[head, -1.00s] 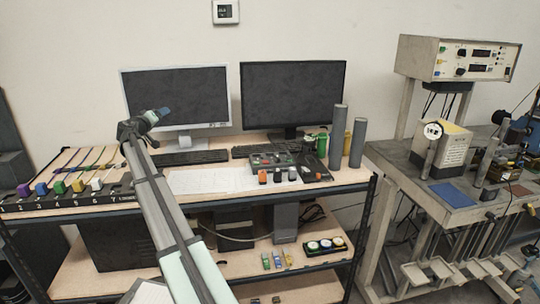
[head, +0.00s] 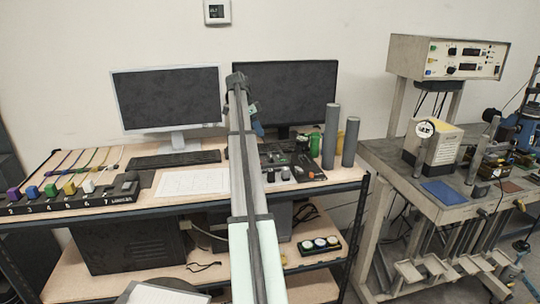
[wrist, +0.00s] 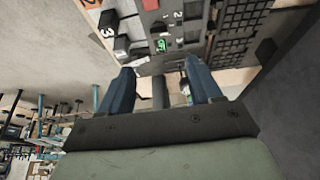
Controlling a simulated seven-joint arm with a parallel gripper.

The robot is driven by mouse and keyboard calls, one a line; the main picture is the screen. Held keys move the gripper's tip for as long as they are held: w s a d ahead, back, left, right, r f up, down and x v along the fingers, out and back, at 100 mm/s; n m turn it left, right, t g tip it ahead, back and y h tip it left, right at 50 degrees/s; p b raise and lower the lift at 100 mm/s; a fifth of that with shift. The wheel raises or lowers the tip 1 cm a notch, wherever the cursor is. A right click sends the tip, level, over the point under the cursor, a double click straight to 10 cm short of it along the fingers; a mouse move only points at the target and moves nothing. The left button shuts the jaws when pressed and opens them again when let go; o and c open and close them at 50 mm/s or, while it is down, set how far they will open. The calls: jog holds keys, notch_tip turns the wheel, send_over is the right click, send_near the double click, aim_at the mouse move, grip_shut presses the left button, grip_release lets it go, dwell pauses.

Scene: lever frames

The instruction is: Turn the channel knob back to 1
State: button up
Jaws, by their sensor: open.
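A dark control panel (head: 312,172) with several knobs lies on the bench below the right monitor. My arm hides its left part in the head view. I cannot tell which knob is the channel knob. My gripper (wrist: 160,88) is open, with its two blue fingers apart and nothing held. In the head view, its blue part (head: 257,127) shows just right of my arm, above the panel.
Two tall grey cylinders (head: 330,137) and a green object (head: 314,144) stand right of the panel. Monitors (head: 166,98) stand behind. A strip with coloured blocks (head: 70,188) lies at left. A paper sheet (head: 193,181) lies left of my arm.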

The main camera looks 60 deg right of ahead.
aim_at(271, 157)
jog(key=x, duration=1.3)
jog(key=shift+s+f, duration=0.2)
jog(key=shift+f, duration=0.2)
jog(key=c, duration=1)
jog(key=shift+c, duration=0.2)
jog(key=shift+a+n, duration=0.1)
jog(key=shift+n, duration=0.3)
jog(key=n+t, duration=0.1)
jog(key=n, duration=0.2)
jog(key=shift+s+n+h, duration=0.15)
jog(key=shift+n+h, duration=0.15)
jog(key=shift+h, duration=0.1)
jog(key=shift+n+t, duration=1.1)
jog(key=shift+n, duration=1.1)
jog(key=o, duration=1)
